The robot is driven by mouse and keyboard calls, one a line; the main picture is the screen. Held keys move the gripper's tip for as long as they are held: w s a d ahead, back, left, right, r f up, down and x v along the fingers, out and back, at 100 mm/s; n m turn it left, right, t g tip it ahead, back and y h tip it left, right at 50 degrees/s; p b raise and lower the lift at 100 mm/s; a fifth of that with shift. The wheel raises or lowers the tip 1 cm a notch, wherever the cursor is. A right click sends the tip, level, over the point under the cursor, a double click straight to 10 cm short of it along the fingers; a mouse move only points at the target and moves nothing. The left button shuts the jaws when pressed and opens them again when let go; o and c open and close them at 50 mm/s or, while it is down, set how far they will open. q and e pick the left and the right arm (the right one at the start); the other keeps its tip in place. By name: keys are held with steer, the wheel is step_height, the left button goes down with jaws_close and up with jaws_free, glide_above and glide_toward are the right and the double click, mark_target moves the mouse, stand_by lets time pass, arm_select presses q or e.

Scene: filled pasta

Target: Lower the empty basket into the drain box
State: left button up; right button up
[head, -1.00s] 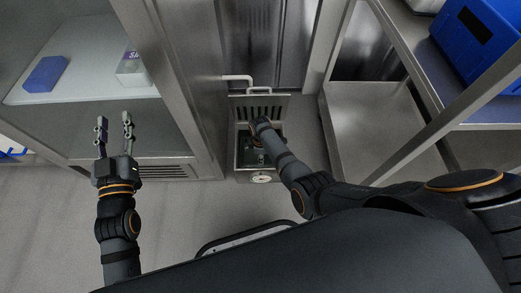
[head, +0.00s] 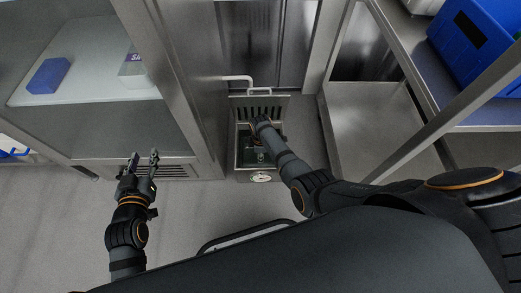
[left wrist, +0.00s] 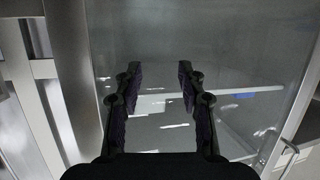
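The drain box (head: 241,160) is a metal box in the floor in the middle of the head view. Its slotted grate (head: 260,104) stands raised at the back. A dark interior with a small green patch (head: 261,156) shows below the wrist. I cannot clearly make out the basket. My left gripper (head: 144,157) is open and empty, in front of the cabinet at left, well apart from the box. Its spread fingers also show in the left wrist view (left wrist: 157,75).
A steel cabinet (head: 176,90) stands left of the box, with a blue block (head: 48,75) inside. A white bent pipe (head: 237,79) sits behind the box. A steel shelf rack (head: 365,110) with a blue crate (head: 482,40) is at right. Floor at front left is clear.

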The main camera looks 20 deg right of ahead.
arm_select(q)
steer(key=s+d+f+g+p, duration=0.1)
steer(key=s+f+g+p, duration=0.2)
steer(key=s+f+g, duration=0.6)
steer(key=s+f, duration=0.4)
steer(key=s, duration=0.1)
steer(key=shift+s+f+g, duration=0.3)
steer(key=shift+s+f, duration=0.05)
steer(key=shift+f, duration=0.05)
stand_by(0.4)
